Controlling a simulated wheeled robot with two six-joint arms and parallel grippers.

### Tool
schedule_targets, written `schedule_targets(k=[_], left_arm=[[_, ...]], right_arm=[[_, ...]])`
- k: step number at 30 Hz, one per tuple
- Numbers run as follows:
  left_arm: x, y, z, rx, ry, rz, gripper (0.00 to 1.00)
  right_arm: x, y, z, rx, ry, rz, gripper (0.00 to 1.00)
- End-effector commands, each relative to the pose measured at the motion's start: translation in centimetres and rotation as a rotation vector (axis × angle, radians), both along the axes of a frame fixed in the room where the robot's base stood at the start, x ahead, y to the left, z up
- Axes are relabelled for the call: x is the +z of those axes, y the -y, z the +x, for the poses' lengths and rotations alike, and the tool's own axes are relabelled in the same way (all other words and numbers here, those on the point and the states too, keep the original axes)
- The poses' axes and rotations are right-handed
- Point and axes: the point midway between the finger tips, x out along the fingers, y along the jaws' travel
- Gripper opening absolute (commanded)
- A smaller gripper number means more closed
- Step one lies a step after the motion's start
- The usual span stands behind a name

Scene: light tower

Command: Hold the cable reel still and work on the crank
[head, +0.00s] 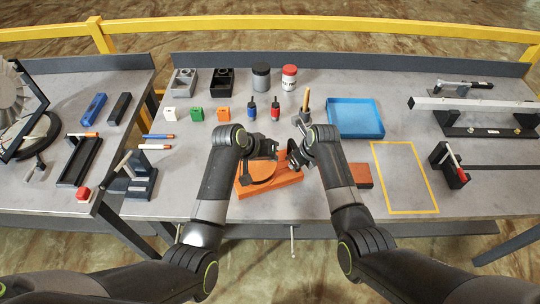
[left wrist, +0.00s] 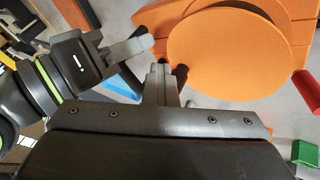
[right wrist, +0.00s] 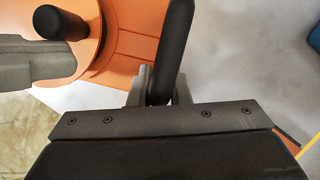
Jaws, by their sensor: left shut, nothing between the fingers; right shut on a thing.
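The orange cable reel (head: 249,171) sits on its orange base (head: 280,194) at the middle of the table front. Its round disc (left wrist: 225,50) fills the upper right of the left wrist view. My left gripper (head: 272,153) is shut and empty, low over the reel, with its fingers beside a short dark peg (right wrist: 68,22). I cannot tell whether they touch. My right gripper (head: 293,159) is shut on a black handle (right wrist: 172,45), which I take for the crank's, at the reel's right side. The crank arm is mostly hidden by my grippers.
A wooden-handled tool (head: 306,99) stands just behind my right gripper. A blue tray (head: 355,118) and a brown-red block (head: 361,175) are to the right. The yellow-outlined area (head: 405,180) is clear.

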Motion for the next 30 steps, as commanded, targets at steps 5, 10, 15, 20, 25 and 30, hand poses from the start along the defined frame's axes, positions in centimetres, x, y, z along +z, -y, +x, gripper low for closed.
schedule_targets(k=[5, 10, 15, 20, 25, 30], left_arm=[[0.8, -0.6, 0.0, 0.004, 0.009, 0.004, 0.00], [2.5, -1.6, -0.8, 0.003, 0.009, 0.003, 0.00], [4.8, -3.0, -2.0, 0.003, 0.007, 0.003, 0.00], [7.1, -4.3, -3.0, 0.001, 0.005, 0.002, 0.00], [8.8, -5.3, -3.8, 0.000, 0.002, 0.001, 0.00], [9.5, -5.7, -4.1, -0.008, 0.004, 0.008, 0.14]], right_arm=[[-0.1, 0.3, 0.0, -0.001, 0.000, -0.008, 0.00], [-0.1, 0.3, 0.0, -0.001, 0.000, -0.008, 0.00], [-0.1, 0.3, 0.0, 0.000, 0.000, -0.007, 0.00], [-0.1, 0.2, 0.0, 0.000, 0.000, -0.006, 0.00], [-0.1, 0.2, 0.0, 0.000, 0.001, -0.005, 0.00], [0.0, 0.2, 0.0, 0.001, 0.000, -0.005, 0.00]])
